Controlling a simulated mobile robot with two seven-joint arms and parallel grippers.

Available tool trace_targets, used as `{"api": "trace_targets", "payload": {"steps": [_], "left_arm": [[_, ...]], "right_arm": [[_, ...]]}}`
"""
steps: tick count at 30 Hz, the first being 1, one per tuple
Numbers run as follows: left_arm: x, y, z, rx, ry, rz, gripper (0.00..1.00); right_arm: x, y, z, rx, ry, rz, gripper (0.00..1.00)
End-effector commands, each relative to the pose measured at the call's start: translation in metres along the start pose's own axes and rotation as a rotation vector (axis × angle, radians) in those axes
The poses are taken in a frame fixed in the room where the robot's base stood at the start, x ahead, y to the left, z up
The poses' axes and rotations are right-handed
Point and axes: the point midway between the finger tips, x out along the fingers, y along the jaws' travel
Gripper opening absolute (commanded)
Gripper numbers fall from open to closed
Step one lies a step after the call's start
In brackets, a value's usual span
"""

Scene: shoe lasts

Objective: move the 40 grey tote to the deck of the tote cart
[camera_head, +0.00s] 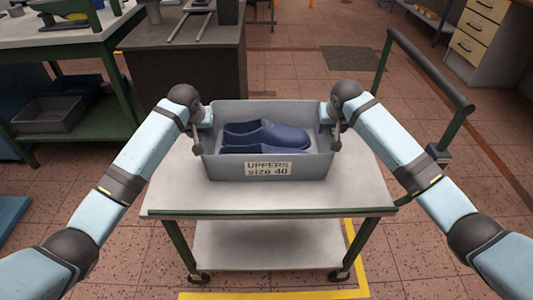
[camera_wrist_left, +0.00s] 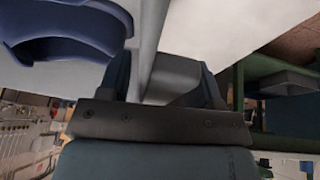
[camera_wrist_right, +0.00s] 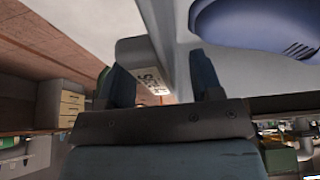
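The grey tote (camera_head: 228,167) carries an "UPPERS size 40" label and stands on the deck of the tote cart (camera_head: 178,192). It looks level; any small gap beneath it cannot be made out. Dark blue shoe uppers (camera_head: 262,132) lie in it. My left gripper (camera_head: 197,135) is at its left wall and my right gripper (camera_head: 335,130) at its right wall. In the left wrist view the fingers (camera_wrist_left: 165,85) stand apart with the tote wall between them. In the right wrist view the fingers (camera_wrist_right: 162,82) also straddle the wall, with space beside it.
The cart's handle (camera_head: 430,70) rises at the right. A dark cabinet (camera_head: 185,80) stands close behind the cart. Tiled floor is open on the right.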

Motion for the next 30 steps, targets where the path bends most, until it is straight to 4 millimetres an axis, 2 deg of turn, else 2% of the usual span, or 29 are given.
{"api": "trace_targets", "payload": {"steps": [1, 8, 11, 22, 30], "left_arm": [[0.004, 0.0, 0.001, 0.0, 0.0, 0.0, 0.59], [0.001, -0.001, 0.001, -0.001, 0.002, 0.001, 0.59], [-0.008, -0.001, 0.001, -0.001, 0.005, 0.003, 0.59], [-0.065, -0.003, 0.002, -0.003, 0.009, 0.007, 0.59], [-0.082, -0.004, 0.004, -0.003, 0.008, 0.007, 0.59]], "right_arm": [[0.011, -0.002, 0.009, -0.001, -0.014, -0.001, 0.6], [0.011, -0.002, 0.009, -0.001, -0.015, -0.001, 0.6], [0.011, -0.002, 0.009, -0.001, -0.015, -0.001, 0.6], [0.012, -0.001, 0.01, -0.001, -0.015, 0.0, 0.6], [0.008, -0.001, 0.009, -0.001, -0.014, 0.0, 0.6]]}}
